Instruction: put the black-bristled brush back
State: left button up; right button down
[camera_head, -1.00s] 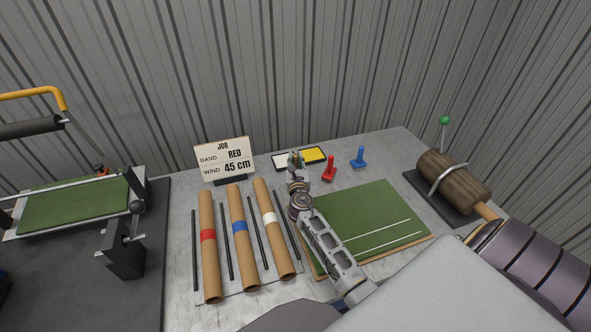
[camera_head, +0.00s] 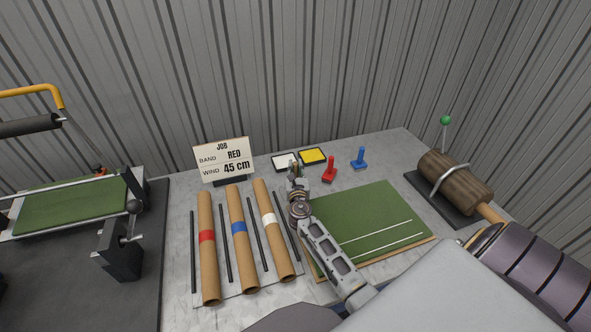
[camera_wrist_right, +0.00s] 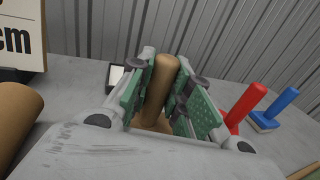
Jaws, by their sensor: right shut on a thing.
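My right gripper (camera_head: 295,172) is over the back of the table, just in front of the white pad (camera_head: 284,161). In the wrist view, its green-padded fingers (camera_wrist_right: 166,70) are shut on an upright tan handle (camera_wrist_right: 160,88). I take this to be the black-bristled brush, but no bristles show; its lower end is largely hidden by the gripper. I cannot tell whether it touches the table. My left gripper is out of view.
A yellow pad (camera_head: 312,156), a red-handled tool (camera_head: 329,170) and a blue-handled tool (camera_head: 359,158) stand to the right. The job sign (camera_head: 224,158) and banded tubes (camera_head: 208,250) are left. A green turf board (camera_head: 375,220) lies in front right.

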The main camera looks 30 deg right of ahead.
jog(key=shift+f, duration=0.1)
jog(key=c, duration=1.3)
grip_release()
jog(key=shift+b+v, duration=0.55)
jog(key=shift+v, duration=5.45)
jog(key=shift+a, duration=0.1)
